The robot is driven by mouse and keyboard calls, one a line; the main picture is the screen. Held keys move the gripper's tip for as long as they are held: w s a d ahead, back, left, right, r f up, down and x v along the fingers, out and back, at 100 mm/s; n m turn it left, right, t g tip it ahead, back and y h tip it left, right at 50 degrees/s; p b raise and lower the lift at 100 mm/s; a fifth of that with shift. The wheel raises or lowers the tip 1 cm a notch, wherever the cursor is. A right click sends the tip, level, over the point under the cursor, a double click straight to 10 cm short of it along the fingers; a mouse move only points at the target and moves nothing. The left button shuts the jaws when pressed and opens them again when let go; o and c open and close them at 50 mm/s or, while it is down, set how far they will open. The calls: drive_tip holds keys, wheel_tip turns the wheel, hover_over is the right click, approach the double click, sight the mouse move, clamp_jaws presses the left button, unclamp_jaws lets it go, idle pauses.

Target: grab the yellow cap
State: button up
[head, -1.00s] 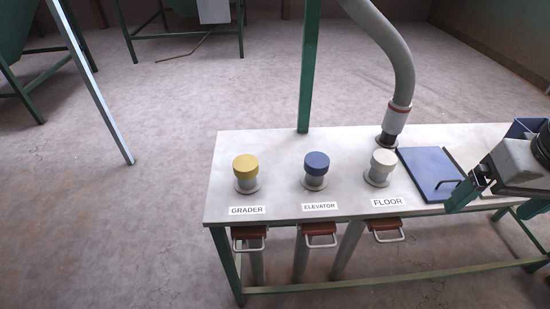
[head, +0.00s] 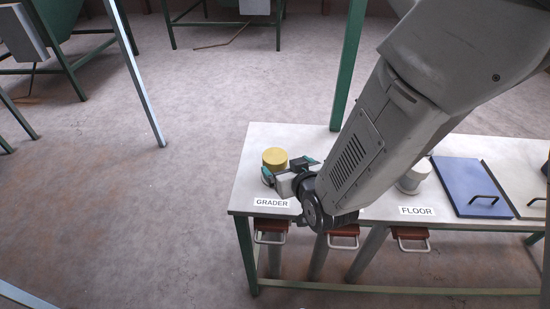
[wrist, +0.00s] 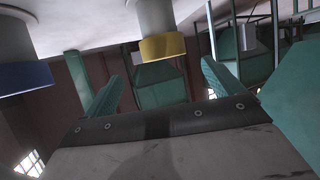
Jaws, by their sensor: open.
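The yellow cap (head: 275,157) sits on its pipe stub above the GRADER label (head: 272,202), at the left end of the white table. My gripper (head: 287,170) is open, with its teal fingers just in front and to the right of the cap. In the wrist view, which looks upside down, the yellow cap (wrist: 162,47) appears between and beyond the two open fingers (wrist: 160,72). Whether a finger touches the cap cannot be told. The gripper holds nothing.
The blue cap (wrist: 25,78) shows at the left of the wrist view; my arm hides it in the head view. A green post (head: 349,75) rises behind the table (head: 257,140).

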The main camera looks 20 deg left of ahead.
sight(276, 158)
drive_tip(key=shift+s+a+f, duration=0.25)
drive_tip(key=shift+a+f, duration=0.05)
drive_tip(key=shift+a, duration=0.15)
drive_tip(key=shift+w+a+f, duration=0.15)
drive_tip(key=shift+w+a, duration=0.05)
drive_tip(key=shift+a, duration=0.05)
drive_tip(key=x, duration=0.7)
drive_tip(key=shift+w+d+r, duration=0.1)
drive_tip(key=shift+w+r, duration=0.2)
drive_tip(key=c, duration=1)
